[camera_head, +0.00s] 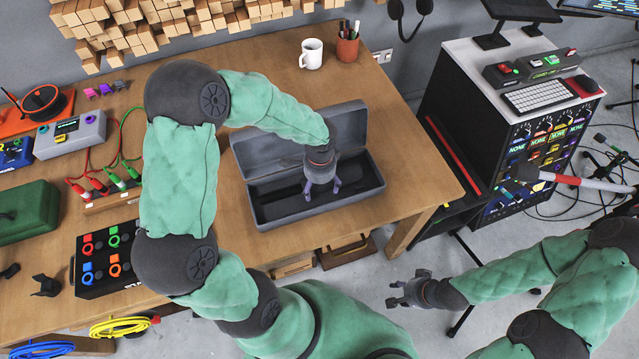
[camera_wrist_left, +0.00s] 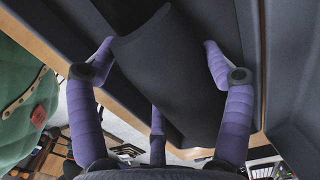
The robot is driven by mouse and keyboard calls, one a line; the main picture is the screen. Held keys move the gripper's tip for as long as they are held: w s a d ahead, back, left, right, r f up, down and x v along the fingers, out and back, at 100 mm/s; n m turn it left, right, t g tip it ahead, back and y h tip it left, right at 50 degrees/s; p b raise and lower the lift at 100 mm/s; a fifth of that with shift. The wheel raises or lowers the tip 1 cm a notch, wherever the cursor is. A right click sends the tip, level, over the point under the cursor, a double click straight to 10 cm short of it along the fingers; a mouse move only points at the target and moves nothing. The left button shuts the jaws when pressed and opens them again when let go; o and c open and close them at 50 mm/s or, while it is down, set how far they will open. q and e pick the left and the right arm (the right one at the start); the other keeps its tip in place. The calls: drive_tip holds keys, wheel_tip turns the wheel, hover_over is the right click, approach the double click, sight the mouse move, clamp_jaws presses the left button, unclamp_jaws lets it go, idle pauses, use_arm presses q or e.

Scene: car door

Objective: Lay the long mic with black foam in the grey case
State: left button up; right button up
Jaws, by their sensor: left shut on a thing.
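The grey case (camera_head: 328,207) lies open on the wooden table. The long mic with black foam (camera_head: 278,182) lies inside it as a dark, lengthwise shape, partly hidden by my left arm. In the left wrist view the dark foam (camera_wrist_left: 165,75) fills the space between the purple fingers. My left gripper (camera_head: 322,192) reaches down into the case and is shut on the mic; its left wrist view (camera_wrist_left: 158,62) shows a finger on each side. Whether the mic touches the case floor is hard to tell. My right gripper (camera_head: 402,290) is open and empty, off the table.
A white mug (camera_head: 312,54) and a pen cup (camera_head: 347,50) stand behind the case. A green box (camera_head: 28,212) and a black button panel (camera_head: 106,260) are at left. A rack cart (camera_head: 520,130) stands at right, with a red-and-white pole (camera_head: 585,182) beside it.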

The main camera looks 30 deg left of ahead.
use_arm(q)
drive_tip(key=o, duration=1.2)
drive_tip(key=shift+o, duration=0.2)
wheel_tip(320, 180, up, 12)
